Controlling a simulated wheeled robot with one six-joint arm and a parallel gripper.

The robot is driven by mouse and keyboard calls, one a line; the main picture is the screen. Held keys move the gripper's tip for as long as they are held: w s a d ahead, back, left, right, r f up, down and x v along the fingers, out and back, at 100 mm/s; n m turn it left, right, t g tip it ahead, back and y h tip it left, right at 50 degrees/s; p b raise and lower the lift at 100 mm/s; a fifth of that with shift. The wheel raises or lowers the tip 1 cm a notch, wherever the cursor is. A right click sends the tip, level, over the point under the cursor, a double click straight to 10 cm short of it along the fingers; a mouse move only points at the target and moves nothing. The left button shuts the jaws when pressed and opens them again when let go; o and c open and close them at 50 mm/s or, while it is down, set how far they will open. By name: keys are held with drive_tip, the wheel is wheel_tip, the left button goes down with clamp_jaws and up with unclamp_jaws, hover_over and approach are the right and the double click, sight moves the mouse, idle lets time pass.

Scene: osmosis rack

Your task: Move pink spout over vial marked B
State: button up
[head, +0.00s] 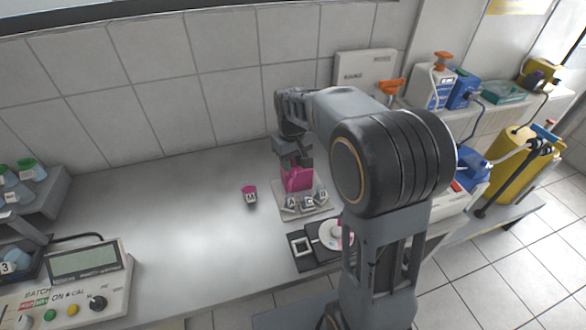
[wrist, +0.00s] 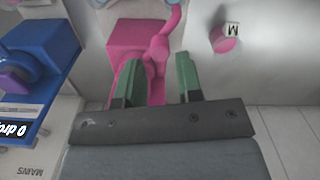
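The pink spout (wrist: 160,48) is a swivel arm on a pink block (wrist: 130,45) in the wrist view. In the head view the pink block (head: 297,179) stands behind a pale rack (head: 302,214). Small lettered vials stand along the rack's front: A (head: 291,202) at left, one that seems to read C (head: 309,203) in the middle, and B (head: 322,196) at right. My gripper (wrist: 159,78) is open, with its green fingers apart at the spout's near end; pink shows between them, with a gap at the right finger. Which vial the spout tip is over cannot be told.
A pink-capped vial marked M (head: 250,195) stands alone left of the rack. A dark device with a white round top (head: 331,234) is in front. A blue unit (wrist: 35,60) is at left in the wrist view. A control box (head: 85,275) is at front left. The bench centre-left is clear.

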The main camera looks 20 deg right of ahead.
sight(292, 170)
drive_tip(key=shift+f, duration=1.65)
